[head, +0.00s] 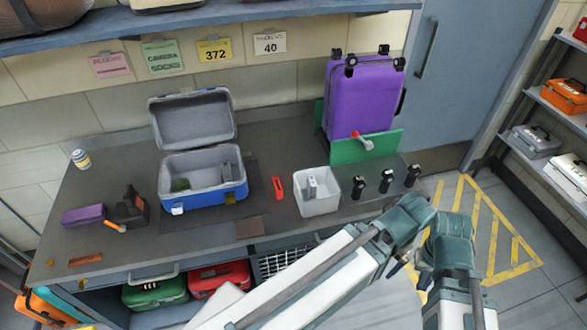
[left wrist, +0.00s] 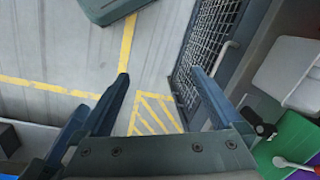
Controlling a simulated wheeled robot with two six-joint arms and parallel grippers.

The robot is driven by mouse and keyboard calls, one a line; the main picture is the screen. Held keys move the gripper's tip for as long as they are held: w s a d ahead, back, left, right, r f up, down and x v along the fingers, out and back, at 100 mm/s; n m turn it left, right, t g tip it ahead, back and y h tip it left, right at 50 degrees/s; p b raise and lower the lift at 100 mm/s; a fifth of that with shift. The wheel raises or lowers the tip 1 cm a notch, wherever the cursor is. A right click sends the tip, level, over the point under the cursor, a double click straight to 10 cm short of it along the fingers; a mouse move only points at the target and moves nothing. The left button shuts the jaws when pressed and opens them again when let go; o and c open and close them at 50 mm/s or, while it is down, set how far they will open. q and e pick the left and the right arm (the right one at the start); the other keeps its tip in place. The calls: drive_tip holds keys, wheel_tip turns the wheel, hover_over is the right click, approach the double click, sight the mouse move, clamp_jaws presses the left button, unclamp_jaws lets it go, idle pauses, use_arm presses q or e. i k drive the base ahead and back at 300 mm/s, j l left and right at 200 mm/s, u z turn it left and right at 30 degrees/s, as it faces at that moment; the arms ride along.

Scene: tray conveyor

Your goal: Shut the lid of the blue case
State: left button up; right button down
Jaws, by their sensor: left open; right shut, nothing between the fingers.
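The blue case (head: 203,197) stands on the grey bench in the head view, left of centre. Its grey-lined lid (head: 192,118) is raised at the back, so the case is open. A grey block and a small dark green item lie inside. My left gripper (left wrist: 160,78) is open and empty in the left wrist view, over the floor beside the bench; its fingers are not clear in the head view. My right gripper (head: 447,232) is shut and empty at the lower right of the head view, well away from the case. Its fingertips are hard to make out.
Right of the case are a red tool (head: 278,188), a white bin (head: 318,206), several black items and a purple suitcase (head: 362,100) by a green board (head: 350,152). A purple box (head: 84,215) and dark tool (head: 130,207) stand left. A shelf overhangs the back wall.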

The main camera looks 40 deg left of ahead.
sight(186, 119)
drive_tip(key=u, duration=1.95)
drive_tip(key=k+l+u, duration=0.1)
drive_tip(key=l+u, duration=0.35)
drive_tip(key=k+l+u, duration=0.1)
drive_tip(key=l+u, duration=0.15)
drive_tip(key=u, duration=0.2)
drive_tip(key=k+l+u, duration=0.15)
drive_tip(key=u, duration=0.3)
drive_tip(key=l, duration=0.1)
